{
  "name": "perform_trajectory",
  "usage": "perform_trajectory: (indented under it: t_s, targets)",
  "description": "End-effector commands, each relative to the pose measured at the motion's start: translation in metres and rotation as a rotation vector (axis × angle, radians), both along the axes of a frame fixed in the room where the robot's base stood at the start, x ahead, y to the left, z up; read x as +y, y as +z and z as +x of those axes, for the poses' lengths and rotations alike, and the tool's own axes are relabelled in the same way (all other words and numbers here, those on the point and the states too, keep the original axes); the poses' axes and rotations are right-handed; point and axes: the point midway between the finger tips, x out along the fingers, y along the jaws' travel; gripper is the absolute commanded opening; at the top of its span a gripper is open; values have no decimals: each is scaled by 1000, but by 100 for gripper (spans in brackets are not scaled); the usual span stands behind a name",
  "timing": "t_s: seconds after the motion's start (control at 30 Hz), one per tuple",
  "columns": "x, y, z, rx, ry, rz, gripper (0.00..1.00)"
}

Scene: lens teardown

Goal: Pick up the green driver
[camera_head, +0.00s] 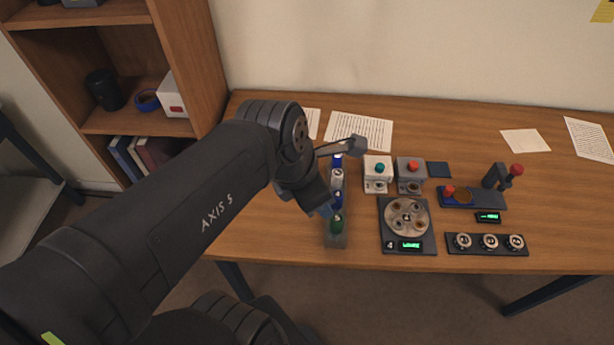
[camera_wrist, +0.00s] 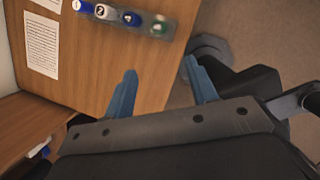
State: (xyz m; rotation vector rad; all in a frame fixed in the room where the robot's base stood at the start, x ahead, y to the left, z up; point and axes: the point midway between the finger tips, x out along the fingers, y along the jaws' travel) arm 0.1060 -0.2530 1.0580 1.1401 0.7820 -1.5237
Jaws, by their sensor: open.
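The green driver (camera_head: 337,223) stands at the near end of a row of drivers in a clear rack (camera_head: 336,241) near the table's front edge. In the wrist view the green driver (camera_wrist: 158,28) is at the right end of the row. My gripper (camera_wrist: 160,66) is open and empty, with its two blue fingers apart. The green driver lies beyond the fingertips, not between them. In the head view my gripper (camera_head: 325,208) is just left of the blue and green drivers, and its fingers are partly hidden by my wrist.
Two blue drivers and a white driver (camera_head: 337,178) share the rack. A dial plate (camera_head: 388,240), button boxes (camera_head: 377,164) and a three-knob panel (camera_head: 487,253) stand to the right. Papers (camera_head: 359,130) lie at the back. A bookshelf (camera_head: 190,60) stands at left.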

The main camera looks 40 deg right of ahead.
Motion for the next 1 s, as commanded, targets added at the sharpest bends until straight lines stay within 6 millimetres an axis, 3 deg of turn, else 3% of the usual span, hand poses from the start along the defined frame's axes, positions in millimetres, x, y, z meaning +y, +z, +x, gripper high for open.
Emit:
perform_trajectory:
  t_s: [0.1,0.23,1.0]
  targets:
    - [7,-11,0,50,160,-23,52]
    - [10,-16,0,78,245,-36,52]
    - [-23,-96,-1,85,257,-33,52]
